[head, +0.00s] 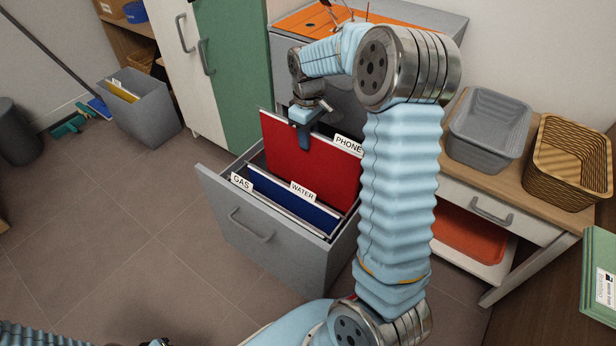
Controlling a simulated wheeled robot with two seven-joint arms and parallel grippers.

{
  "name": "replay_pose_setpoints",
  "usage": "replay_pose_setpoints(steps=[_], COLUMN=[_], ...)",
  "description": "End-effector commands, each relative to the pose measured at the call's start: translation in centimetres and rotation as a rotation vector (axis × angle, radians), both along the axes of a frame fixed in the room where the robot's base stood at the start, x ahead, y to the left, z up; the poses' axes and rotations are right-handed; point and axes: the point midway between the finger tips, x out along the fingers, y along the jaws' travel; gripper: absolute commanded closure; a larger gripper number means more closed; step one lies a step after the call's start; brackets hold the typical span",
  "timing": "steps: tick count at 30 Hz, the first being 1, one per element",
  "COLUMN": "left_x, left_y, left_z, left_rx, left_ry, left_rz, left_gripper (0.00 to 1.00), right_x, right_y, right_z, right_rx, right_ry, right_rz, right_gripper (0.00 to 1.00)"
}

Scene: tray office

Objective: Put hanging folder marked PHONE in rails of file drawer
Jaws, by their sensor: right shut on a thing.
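The red folder with the PHONE label (290,155) stands upright at the open grey file drawer (235,225), tilted in the picture. My right gripper (304,138) is shut on its top edge, left of the label. The folder's top is well above the drawer rim. Its lower edge is hidden behind the front folders, so I cannot tell whether it touches the rails. The blue WATER folder (285,205) and the GAS folder (241,182) hang at the drawer's front. My right arm hides the PHONE folder's right end.
Grey and wicker baskets (570,155) stand on the desk at right. A grey bin (143,110) with a yellow folder stands on the floor at left. The cabinet top (310,20) behind holds an orange mat. Floor left of the drawer is clear.

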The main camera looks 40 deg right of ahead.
Motion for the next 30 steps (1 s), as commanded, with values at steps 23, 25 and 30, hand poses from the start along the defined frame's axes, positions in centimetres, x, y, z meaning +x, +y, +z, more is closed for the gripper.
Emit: replay_pose_setpoints(steps=[23,25,30], left_x=[0.0,-0.1,-0.1], left_y=[-0.2,-0.2,-0.3], left_z=[-1.6,-1.8,-2.2], left_rx=[-0.005,-0.006,-0.007], left_ry=[0.003,0.003,0.004], left_rz=[-0.004,-0.004,-0.004], left_gripper=[0.71,0.71,0.71], right_x=[0.0,0.0,0.0], right_y=[0.0,0.0,0.0], right_z=[-11.2,-12.1,-14.7], right_rx=[0.000,-0.001,0.000], right_ry=[0.001,0.002,0.001], right_rz=[0.000,0.000,0.000], right_gripper=[1.00,1.00,1.00])
